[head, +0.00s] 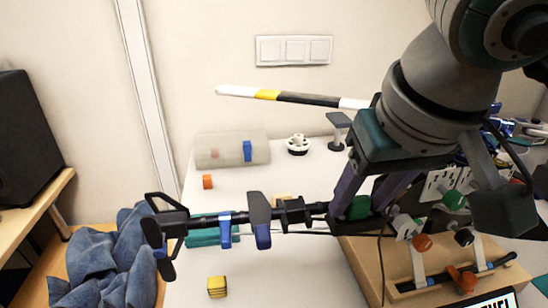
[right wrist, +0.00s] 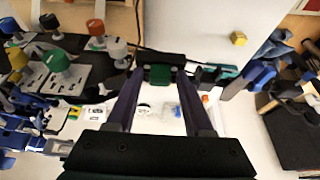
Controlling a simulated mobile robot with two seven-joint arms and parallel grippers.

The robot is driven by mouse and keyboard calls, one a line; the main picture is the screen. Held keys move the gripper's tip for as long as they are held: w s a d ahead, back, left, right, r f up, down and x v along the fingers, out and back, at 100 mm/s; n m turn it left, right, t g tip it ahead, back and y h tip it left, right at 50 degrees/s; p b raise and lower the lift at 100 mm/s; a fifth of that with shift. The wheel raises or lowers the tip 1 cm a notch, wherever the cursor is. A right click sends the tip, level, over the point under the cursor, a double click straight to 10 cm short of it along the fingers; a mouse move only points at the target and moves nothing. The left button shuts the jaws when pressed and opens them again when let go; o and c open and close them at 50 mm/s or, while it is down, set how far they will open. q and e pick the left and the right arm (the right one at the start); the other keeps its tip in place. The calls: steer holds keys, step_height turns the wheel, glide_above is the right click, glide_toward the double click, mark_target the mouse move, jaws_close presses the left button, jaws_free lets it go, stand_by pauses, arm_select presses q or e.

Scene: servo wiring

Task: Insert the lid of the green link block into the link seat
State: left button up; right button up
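My right gripper (head: 365,197) reaches down from the upper right with two purple fingers. A small green block (head: 358,208) sits between its fingertips, over the left edge of the wooden board. In the right wrist view the fingers (right wrist: 160,78) close in on the green block (right wrist: 160,74) from both sides, with a black part just beyond it. A second green piece (head: 454,200) stands on a grey plate farther right, and it also shows in the right wrist view (right wrist: 61,60). I cannot tell which fixture is the link seat. My left gripper is not in view.
The wooden board (head: 350,262) carries several coloured knobs and clips. A black and blue bar clamp (head: 195,222) extends left of the gripper.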

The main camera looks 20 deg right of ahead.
steer(key=shift+o, duration=0.4)
steer(key=shift+r+p, duration=0.3)
steer(key=shift+r, duration=0.1)
steer(key=v, duration=1.1)
steer(key=shift+s+r, duration=0.2)
steer(key=shift+r, duration=0.05)
